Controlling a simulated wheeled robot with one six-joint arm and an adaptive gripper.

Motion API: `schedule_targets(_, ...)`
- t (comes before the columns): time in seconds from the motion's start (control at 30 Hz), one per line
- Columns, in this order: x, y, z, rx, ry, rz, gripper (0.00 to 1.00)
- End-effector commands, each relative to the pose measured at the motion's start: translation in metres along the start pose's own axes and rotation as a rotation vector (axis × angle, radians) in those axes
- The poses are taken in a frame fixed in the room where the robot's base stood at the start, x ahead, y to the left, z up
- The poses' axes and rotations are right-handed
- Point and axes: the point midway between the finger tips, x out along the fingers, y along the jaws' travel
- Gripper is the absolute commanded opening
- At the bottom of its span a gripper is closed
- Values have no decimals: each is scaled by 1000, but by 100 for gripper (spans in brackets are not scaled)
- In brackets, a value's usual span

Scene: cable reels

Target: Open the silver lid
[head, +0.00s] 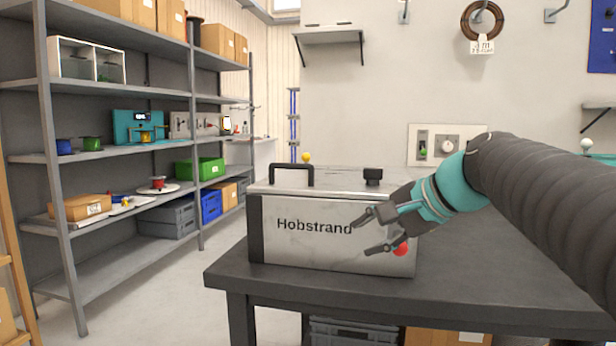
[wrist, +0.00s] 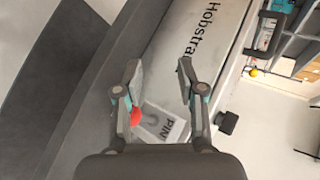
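A silver box marked "Hobstrand" (head: 320,232) stands on the dark table. Its silver lid (head: 335,182) lies flat on top, with a black handle (head: 291,168) at the left and a black knob (head: 373,175) at the right. A red round part (head: 401,248) shows on the front, low at the right, and in the wrist view (wrist: 137,116) beside a label reading "PIN" (wrist: 165,125). My gripper (head: 360,232) is open and empty in front of the box's right part. In the wrist view its fingers (wrist: 157,72) are apart, with the box face beyond them.
The dark table (head: 480,265) has free room to the right of the box. A grey shelf rack (head: 120,158) with boxes and bins stands at the left. A wall panel with a dial (head: 447,145) is behind the table.

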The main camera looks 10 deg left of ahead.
Motion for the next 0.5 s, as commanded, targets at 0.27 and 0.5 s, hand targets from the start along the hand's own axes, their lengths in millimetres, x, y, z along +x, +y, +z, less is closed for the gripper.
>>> schedule_targets(0.27,16,-109,-35,278,-220,-247,39)
schedule_targets(0.5,14,-150,-45,377,-344,-339,39)
